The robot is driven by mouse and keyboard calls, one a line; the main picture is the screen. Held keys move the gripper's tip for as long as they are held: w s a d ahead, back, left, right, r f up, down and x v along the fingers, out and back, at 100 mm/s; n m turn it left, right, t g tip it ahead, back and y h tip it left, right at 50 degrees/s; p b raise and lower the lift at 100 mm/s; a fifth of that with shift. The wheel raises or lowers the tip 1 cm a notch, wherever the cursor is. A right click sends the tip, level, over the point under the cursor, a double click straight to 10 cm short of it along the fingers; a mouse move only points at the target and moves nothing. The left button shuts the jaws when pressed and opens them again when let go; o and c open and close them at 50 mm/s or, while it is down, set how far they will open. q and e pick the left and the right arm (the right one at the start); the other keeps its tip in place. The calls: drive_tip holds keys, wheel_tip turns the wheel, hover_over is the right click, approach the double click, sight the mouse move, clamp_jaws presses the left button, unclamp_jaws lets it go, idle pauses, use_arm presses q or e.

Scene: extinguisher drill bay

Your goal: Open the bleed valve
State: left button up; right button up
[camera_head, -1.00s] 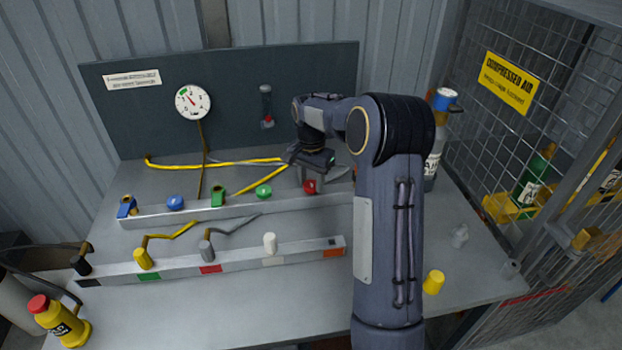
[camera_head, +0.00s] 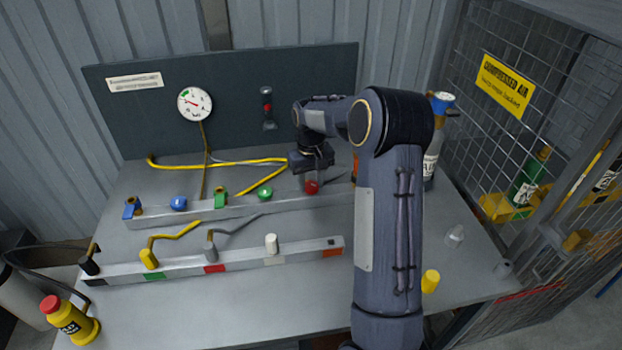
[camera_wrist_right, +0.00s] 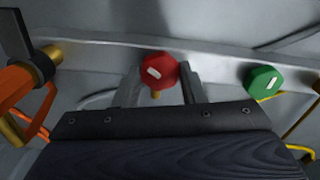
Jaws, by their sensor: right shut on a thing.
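A red knob (camera_head: 312,187) sits at the right part of the rear metal rail (camera_head: 235,210). In the right wrist view the red knob (camera_wrist_right: 159,69) has a white mark on its face. My right gripper (camera_head: 312,182) points down at the knob, its fingers on either side of it and shut on it. The fingers show in the right wrist view (camera_wrist_right: 160,80), flanking the knob. No label naming the bleed valve is readable. My left gripper is not in view.
A green knob (camera_head: 265,194) and a blue knob (camera_head: 179,203) stand left along the same rail. A gauge (camera_head: 195,104) and a sight tube (camera_head: 267,106) with a red float hang on the panel. A yellow cup (camera_head: 430,281) stands right of my arm.

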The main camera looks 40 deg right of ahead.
sight(311, 184)
drive_tip(key=n+p, duration=0.1)
drive_tip(key=n, duration=0.5)
drive_tip(key=shift+r, duration=0.1)
drive_tip(key=shift+n, duration=0.4)
idle(0.3)
drive_tip(key=o, duration=1)
wheel_tip(311, 184, up, 7)
drive_tip(key=shift+f, duration=0.2)
drive_tip(key=shift+r, duration=0.55)
